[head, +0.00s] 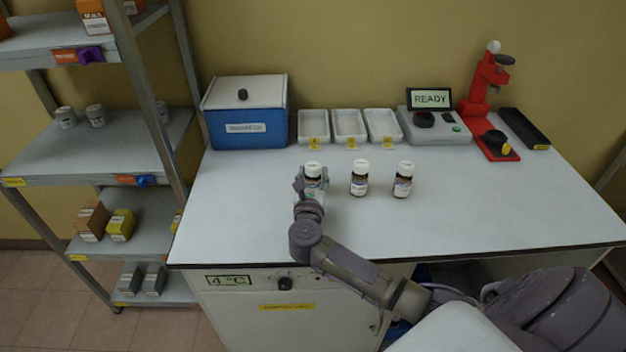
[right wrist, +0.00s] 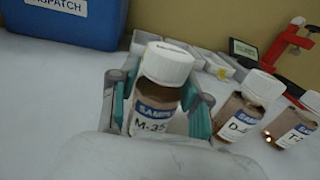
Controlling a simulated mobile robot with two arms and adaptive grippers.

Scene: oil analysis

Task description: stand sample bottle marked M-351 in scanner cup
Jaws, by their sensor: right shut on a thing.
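The bottle marked M-35, its last character hidden, shows in the right wrist view (right wrist: 162,85), brown with a white cap. In the head view the same bottle (head: 313,171) is the leftmost of three, upright at the table. My right gripper (head: 311,188) is shut on it; its fingers also flank the bottle in the right wrist view (right wrist: 158,108). The scanner (head: 436,128) stands at the back right with a dark round cup (head: 424,119) on top and a screen reading READY. The cup's inside is too small to make out. My left gripper is not in view.
Two more bottles stand to the right, a middle one (head: 359,180) and a right one (head: 403,182). Behind are a blue box (head: 246,129), white trays (head: 349,137), a red press (head: 480,101) and a black tray (head: 524,128). The table's (head: 500,210) right front is clear.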

